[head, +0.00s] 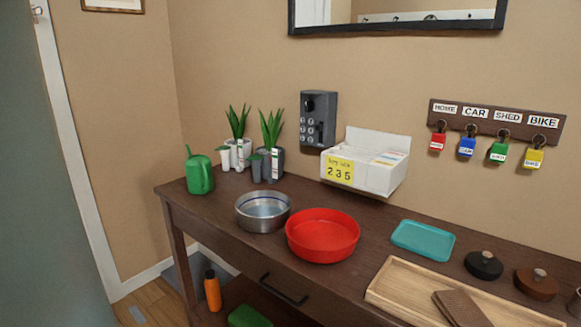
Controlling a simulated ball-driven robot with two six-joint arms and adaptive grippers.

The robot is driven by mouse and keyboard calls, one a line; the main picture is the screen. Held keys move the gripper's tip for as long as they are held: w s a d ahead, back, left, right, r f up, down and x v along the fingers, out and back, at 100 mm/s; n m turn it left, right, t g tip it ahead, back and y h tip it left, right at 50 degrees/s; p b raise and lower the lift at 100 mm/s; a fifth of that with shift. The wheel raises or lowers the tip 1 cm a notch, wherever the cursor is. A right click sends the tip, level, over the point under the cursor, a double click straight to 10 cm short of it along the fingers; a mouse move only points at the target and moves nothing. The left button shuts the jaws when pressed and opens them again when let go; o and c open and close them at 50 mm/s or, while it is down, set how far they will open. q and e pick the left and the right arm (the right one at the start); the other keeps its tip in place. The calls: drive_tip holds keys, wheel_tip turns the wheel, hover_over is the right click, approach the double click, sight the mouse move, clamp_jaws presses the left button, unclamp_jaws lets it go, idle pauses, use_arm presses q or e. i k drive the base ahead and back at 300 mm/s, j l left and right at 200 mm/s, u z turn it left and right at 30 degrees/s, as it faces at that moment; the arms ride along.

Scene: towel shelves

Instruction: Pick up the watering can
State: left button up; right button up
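A green watering can (200,175) stands upright at the far left end of the dark wooden console table (180,214). Its spout points up and to the left, and its handle is on the right side. It stands in front of the potted plants and to the left of a metal bowl. Neither of my grippers shows in the head view. Nothing is seen touching the can.
A metal bowl (262,212) and a red bowl (322,236) stand right of the can. Potted plants (270,155) are behind. A teal tray (423,239), a wooden tray (400,285) and lidded round items fill the right. An orange bottle (212,291) stands below.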

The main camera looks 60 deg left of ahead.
sight(198, 168)
drive_tip(key=u, duration=2.45)
drive_tip(key=i+j, duration=0.25)
